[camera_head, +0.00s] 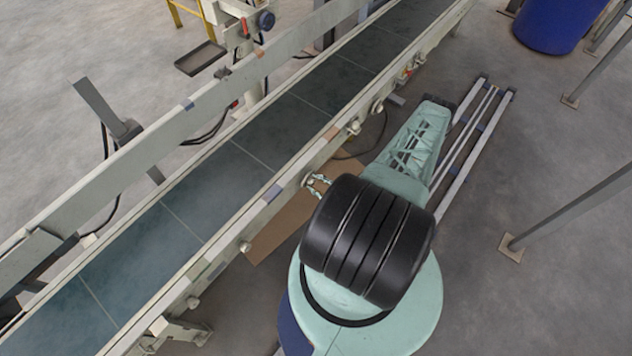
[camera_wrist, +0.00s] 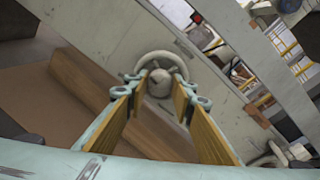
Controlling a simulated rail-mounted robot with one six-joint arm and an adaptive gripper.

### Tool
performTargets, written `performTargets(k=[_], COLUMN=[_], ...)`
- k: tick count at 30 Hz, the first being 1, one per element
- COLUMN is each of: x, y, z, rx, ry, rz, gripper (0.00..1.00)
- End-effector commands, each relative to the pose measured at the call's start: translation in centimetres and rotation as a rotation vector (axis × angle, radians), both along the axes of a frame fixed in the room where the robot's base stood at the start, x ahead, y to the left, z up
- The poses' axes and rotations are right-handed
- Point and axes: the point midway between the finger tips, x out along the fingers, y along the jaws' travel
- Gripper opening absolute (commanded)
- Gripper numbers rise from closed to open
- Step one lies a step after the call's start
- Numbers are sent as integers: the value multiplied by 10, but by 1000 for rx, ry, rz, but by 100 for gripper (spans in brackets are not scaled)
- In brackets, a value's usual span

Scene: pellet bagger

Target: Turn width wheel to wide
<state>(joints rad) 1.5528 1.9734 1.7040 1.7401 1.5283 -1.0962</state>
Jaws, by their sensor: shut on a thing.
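The width wheel (camera_wrist: 159,62) is a small grey handwheel with a round hub, on the pale side of the conveyor. In the head view the wheel (camera_head: 307,180) shows only as a small shape at the near rail. My gripper (camera_wrist: 162,88) is shut on the wheel, with its two yellow-padded fingers on either side of the hub. In the head view my gripper (camera_head: 320,184) is at the rail, and my black arm part hides much of what lies behind it. The wheel's turn angle cannot be told.
The conveyor belt (camera_head: 215,190) runs diagonally between a far guide rail (camera_head: 150,135) and a near rail (camera_head: 230,232). A brown board (camera_head: 282,228) lies below the near rail. A blue drum (camera_head: 558,22) stands at the top right. Grey posts stand on the right.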

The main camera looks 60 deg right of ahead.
Motion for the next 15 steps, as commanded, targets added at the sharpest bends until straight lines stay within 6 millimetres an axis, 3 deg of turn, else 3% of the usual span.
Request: performTargets(k=[15], x=[0], y=[2], z=[2], rx=[-401], ry=[49], rz=[-1], gripper=[12])
